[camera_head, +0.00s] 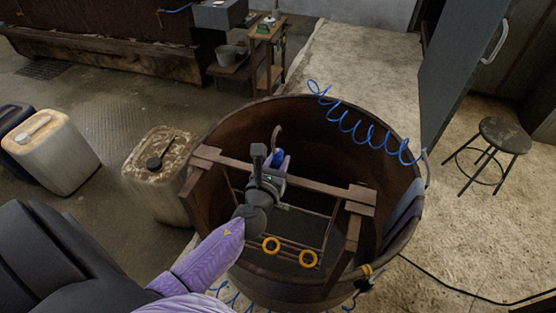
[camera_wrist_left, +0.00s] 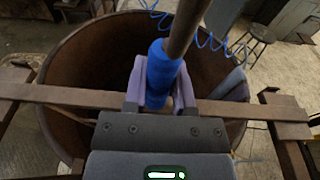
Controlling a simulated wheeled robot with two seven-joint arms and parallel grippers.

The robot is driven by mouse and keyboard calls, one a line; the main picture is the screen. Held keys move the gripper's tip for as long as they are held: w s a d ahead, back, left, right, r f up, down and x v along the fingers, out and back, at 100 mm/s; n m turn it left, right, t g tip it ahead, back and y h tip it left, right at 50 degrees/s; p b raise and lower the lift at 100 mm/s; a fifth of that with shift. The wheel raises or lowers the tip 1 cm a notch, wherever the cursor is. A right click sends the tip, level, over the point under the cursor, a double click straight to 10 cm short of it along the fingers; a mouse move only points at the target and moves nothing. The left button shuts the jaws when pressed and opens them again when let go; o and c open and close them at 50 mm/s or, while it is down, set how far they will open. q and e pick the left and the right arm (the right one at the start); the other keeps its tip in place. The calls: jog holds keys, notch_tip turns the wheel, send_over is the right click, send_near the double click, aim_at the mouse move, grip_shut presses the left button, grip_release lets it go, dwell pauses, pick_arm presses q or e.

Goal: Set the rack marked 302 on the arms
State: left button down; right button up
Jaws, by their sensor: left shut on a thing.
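The rack (camera_head: 322,188) is a long brown crossbar with a thin frame hanging below it inside a round rusty tub. A rod with a blue sleeve (camera_head: 279,157) rises from its middle and ends in a hook. My left gripper (camera_head: 278,163) is shut on this sleeve; its purple fingers also flank the sleeve (camera_wrist_left: 158,75) in the left wrist view. The crossbar's ends are over the left arm (camera_head: 194,189) and right arm (camera_head: 350,246). I cannot tell whether they touch. No 302 marking is readable. My right gripper is not in view.
The tub (camera_head: 402,135) surrounds the rack. A coiled blue hose (camera_head: 350,125) crosses the far rim. Canisters (camera_head: 158,175) stand left, a stool (camera_head: 503,138) right. The floor at right is mostly clear.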

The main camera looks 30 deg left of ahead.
pick_arm(q)
jog(key=shift+f, duration=0.2)
dwell(0.4)
jog(key=shift+c, duration=1.8)
grip_release()
jog(key=shift+f, duration=0.1)
jog(key=shift+s+d, duration=0.15)
jog(key=shift+s, duration=0.25)
jog(key=v, duration=0.9)
jog(key=s+f+n+g+h+b, duration=0.1)
jog(key=s+f+n+g+b, duration=0.2)
jog(key=f, duration=0.6)
jog(key=s+d+f+n+g+b, duration=0.1)
jog(key=s+f+n+g, duration=0.15)
jog(key=f+n, duration=0.45)
jog(key=s+f+n+g+h+b, duration=0.1)
jog(key=s+f+n+g+b, duration=0.2)
jog(key=f, duration=0.7)
jog(key=s+d+f+n+g+h+b, duration=0.1)
jog(key=s+f+n+g, duration=0.2)
jog(key=s+f+n, duration=0.4)
jog(key=s+d+f+n+g+b, duration=0.1)
jog(key=s+f+n+g, duration=0.3)
jog(key=s+f+n, duration=0.4)
jog(key=s+d+n, duration=0.1)
jog(key=s+n, duration=0.1)
jog(key=s, duration=0.3)
jog(key=shift+s+n+h+b, duration=0.25)
jog(key=shift+n+h+b, duration=0.05)
jog(key=shift+h+b, duration=0.1)
